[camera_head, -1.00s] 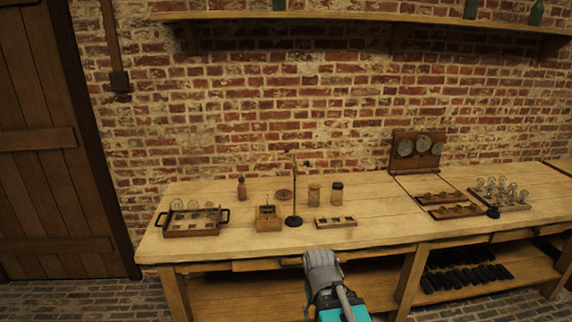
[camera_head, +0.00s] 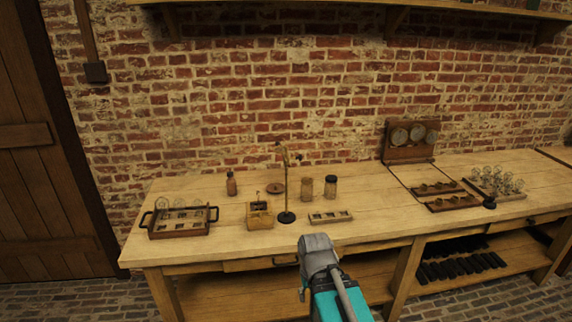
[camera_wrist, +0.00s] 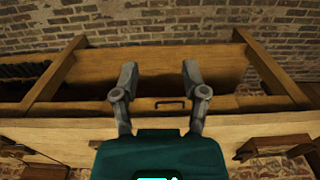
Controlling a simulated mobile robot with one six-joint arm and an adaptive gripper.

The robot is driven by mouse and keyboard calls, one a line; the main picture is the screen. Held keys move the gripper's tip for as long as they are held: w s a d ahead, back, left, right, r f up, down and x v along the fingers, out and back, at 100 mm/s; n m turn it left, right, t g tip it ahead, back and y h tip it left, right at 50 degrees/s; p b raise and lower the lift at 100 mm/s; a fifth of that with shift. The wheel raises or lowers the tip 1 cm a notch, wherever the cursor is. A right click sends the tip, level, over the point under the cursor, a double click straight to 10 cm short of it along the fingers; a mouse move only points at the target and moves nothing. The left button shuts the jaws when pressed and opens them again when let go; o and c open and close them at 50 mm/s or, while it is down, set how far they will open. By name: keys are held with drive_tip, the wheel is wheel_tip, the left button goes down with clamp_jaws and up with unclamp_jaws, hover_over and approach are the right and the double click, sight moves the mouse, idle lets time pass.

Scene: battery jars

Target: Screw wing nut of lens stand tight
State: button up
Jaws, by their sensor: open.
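The lens stand (camera_head: 285,188) stands upright on the bench in the head view, a thin brass post on a round black base. A small dark part sticks out to the right near its top; the wing nut is too small to make out. My gripper (camera_wrist: 160,72) is open and empty in the wrist view, its two grey fingers spread apart in front of the bench's front edge. In the head view my arm is in front of the bench, below and right of the stand, apart from it; the fingers do not show clearly there.
The bench (camera_head: 220,240) holds a handled tray (camera_head: 180,232) at left, a small wooden box (camera_head: 259,223) just left of the stand, a slotted block (camera_head: 330,218) and two jars to its right. A gauge panel (camera_head: 411,152) stands farther right. A drawer handle (camera_wrist: 170,104) juts from the front.

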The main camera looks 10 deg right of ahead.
drive_tip(key=o, duration=0.4)
drive_tip(key=shift+w+d, duration=0.1)
drive_tip(key=shift+w, duration=0.1)
drive_tip(key=shift+o, duration=0.3)
drive_tip(key=w+d+r+n+t+h, duration=0.2)
drive_tip(key=w+d+n+t+h, duration=0.1)
drive_tip(key=w, duration=0.8)
drive_tip(key=shift+d+n+t, duration=0.8)
drive_tip(key=shift+d+t, duration=0.2)
drive_tip(key=shift+d, duration=0.15)
drive_tip(key=w+d+r+n+t+h, duration=0.2)
drive_tip(key=w+r+n+t, duration=0.25)
drive_tip(key=w, duration=0.35)
drive_tip(key=n+t+y, duration=0.5)
drive_tip(key=n+t, duration=0.4)
drive_tip(key=n, duration=0.9)
approach(288, 162)
drive_tip(key=shift+m+g, duration=0.25)
drive_tip(key=shift+s+a+r, duration=0.1)
drive_tip(key=shift+s+r, duration=0.05)
drive_tip(key=shift+s, duration=1.05)
drive_tip(key=shift+s+r, duration=0.1)
drive_tip(key=shift+s, duration=1.05)
drive_tip(key=w, duration=1.4)
